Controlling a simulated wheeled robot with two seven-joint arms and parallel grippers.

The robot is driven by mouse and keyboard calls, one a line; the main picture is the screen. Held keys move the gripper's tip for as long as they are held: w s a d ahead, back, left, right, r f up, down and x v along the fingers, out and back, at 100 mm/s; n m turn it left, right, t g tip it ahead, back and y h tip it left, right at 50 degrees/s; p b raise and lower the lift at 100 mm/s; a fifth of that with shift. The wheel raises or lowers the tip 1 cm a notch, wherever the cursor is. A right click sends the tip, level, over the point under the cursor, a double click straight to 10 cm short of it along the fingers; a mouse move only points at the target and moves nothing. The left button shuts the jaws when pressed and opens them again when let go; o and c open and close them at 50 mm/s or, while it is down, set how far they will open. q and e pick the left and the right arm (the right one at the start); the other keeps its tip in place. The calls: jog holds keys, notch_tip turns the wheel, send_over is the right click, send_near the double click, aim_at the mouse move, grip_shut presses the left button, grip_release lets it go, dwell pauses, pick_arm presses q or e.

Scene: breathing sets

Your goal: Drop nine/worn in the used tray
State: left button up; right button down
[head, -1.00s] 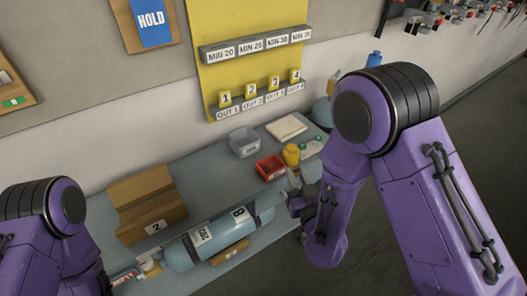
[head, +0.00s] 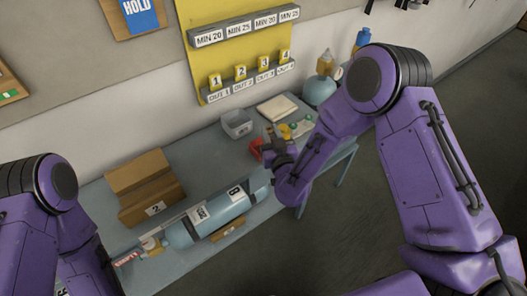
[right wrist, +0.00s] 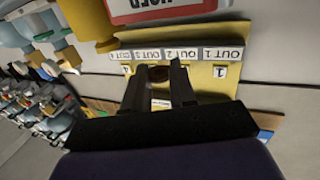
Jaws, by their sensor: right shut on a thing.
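The red tray (head: 256,146) stands on the bench in the head view, partly hidden by my right gripper (head: 275,145). In the right wrist view its red edge and upside-down white label, which seems to read USED, show at the top (right wrist: 170,14). My right gripper (right wrist: 160,78) is shut on a small dark reddish-brown thing (right wrist: 158,73), apparently the worn piece; its marking cannot be read. In the head view the gripper is close beside the tray; its height above it is unclear. My left arm is at the left, its gripper out of view.
A grey bin (head: 236,124) and a pale pad (head: 277,107) lie behind the red tray. Yellow and green-topped jars (head: 298,128) stand to its right. A blue cylinder (head: 215,217) and a cardboard box (head: 145,185) occupy the bench's left. A yellow board (head: 225,60) hangs behind.

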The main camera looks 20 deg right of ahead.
jog(key=shift+s+r, duration=0.1)
jog(key=shift+r, duration=0.05)
jog(key=c, duration=0.8)
grip_release()
jog(key=shift+w, duration=0.2)
jog(key=shift+c, duration=0.2)
jog(key=shift+s, duration=0.1)
jog(key=s+b, duration=0.3)
jog(key=s, duration=0.7)
jog(key=shift+s, duration=0.2)
